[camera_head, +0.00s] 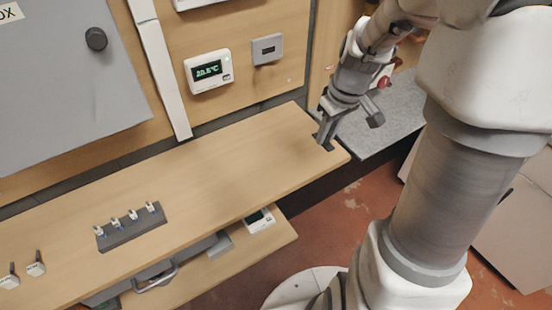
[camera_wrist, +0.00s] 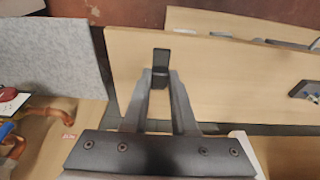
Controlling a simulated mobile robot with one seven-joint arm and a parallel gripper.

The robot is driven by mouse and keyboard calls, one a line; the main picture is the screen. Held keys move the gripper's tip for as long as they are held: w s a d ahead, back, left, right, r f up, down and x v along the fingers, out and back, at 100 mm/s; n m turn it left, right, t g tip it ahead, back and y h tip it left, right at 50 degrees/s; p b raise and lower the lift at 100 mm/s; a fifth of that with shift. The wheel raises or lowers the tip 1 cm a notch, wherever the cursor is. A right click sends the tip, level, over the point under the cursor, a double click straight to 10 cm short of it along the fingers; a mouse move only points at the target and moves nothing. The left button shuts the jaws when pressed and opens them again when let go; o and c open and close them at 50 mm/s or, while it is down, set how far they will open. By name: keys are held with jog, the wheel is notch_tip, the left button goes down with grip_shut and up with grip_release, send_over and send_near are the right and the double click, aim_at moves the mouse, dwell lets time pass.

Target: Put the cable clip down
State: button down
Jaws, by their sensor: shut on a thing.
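My gripper (camera_head: 325,138) is over the right end of the wooden bench top (camera_head: 230,160), pointing down. It is shut on a small dark piece, the cable clip, which shows between and just beyond the fingertips in the wrist view (camera_wrist: 160,62). In the head view the clip is hard to tell from the dark fingers. The fingertips are at or close above the wood; I cannot tell whether the clip touches it. The wrist view shows my gripper (camera_wrist: 160,82) with the bench top (camera_wrist: 225,85) behind it.
A dark strip (camera_head: 132,229) with several small connectors lies on the bench's left part. An open drawer (camera_head: 265,245) below holds a white device (camera_head: 258,220). A thermostat (camera_head: 209,71) is on the wall panel. A grey speckled surface (camera_head: 385,118) adjoins at right. The bench's middle is clear.

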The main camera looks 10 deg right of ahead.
send_over(278, 163)
jog(key=f, duration=0.6)
jog(key=shift+s+d+f, duration=0.2)
jog(key=shift+s+f, duration=0.05)
jog(key=shift+s, duration=0.05)
jog(key=shift+f, duration=2.1)
jog(key=shift+f, duration=0.2)
jog(key=c, duration=0.7)
grip_release()
jog(key=shift+r, duration=0.1)
jog(key=shift+r, duration=0.1)
